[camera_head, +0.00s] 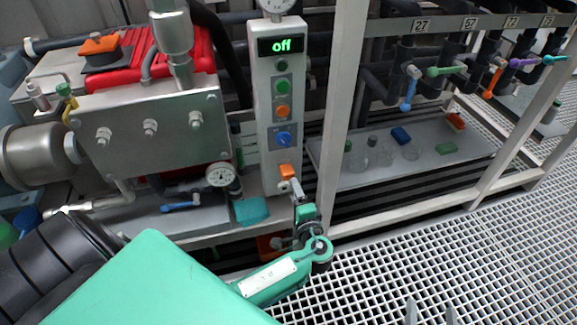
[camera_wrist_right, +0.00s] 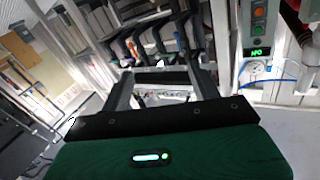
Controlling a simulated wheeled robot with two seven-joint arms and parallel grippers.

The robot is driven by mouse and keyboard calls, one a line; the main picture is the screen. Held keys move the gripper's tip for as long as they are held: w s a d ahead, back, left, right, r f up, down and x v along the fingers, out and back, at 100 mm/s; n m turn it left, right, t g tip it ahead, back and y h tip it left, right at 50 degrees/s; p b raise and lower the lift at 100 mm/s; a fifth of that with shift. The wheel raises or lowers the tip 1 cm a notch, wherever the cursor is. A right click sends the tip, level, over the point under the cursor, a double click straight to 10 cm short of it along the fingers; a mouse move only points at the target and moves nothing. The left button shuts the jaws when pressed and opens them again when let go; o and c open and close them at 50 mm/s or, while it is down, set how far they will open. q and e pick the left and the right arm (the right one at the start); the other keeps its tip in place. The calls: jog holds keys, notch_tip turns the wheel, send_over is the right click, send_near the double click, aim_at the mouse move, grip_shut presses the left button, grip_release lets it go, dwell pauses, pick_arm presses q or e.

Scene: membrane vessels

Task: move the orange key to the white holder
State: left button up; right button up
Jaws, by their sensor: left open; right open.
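A small orange block, which looks like the orange key (camera_head: 287,171), sits at the lower end of the white control panel (camera_head: 262,90). My left gripper (camera_head: 297,188) reaches up from below on a green arm, its small grey tip right by the orange block. It is open; I cannot tell whether it touches the block or surrounds it. My right gripper (camera_head: 431,312) shows only two grey fingertips at the bottom edge, apart and empty over the grating. In the right wrist view its fingers (camera_wrist_right: 166,88) are also spread. I cannot clearly make out the white holder.
The panel display reads "off", above buttons and a blue knob (camera_head: 284,139). A metal machine (camera_head: 155,125) with gauges stands left. A grey tray (camera_head: 360,180) with small items and several coloured valve handles are right, behind a white post (camera_head: 341,90). The floor grating (camera_head: 450,265) is clear.

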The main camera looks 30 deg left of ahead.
aim_at(289, 177)
pick_arm(q)
jog(key=shift+w+a, duration=0.45)
jog(key=b+x, duration=0.1)
jog(key=x, duration=0.5)
jog(key=shift+w+a+f, duration=0.1)
jog(key=shift+w+a, duration=0.05)
jog(key=shift+a, duration=0.05)
jog(key=shift+w+a, duration=0.4)
jog(key=shift+a, duration=0.1)
pick_arm(e)
notch_tip(289, 177, up, 7)
jog(key=w+d+t, duration=0.1)
jog(key=d+t, duration=0.1)
jog(key=t, duration=0.2)
jog(key=shift+w+f, duration=0.15)
jog(key=shift+w, duration=0.15)
pick_arm(q)
grip_shut()
pick_arm(e)
jog(key=shift+a, duration=0.1)
pick_arm(q)
jog(key=shift+s+d, duration=0.1)
jog(key=shift+d, duration=0.05)
jog(key=shift+v, duration=2.8)
pick_arm(e)
jog(key=shift+r, duration=0.5)
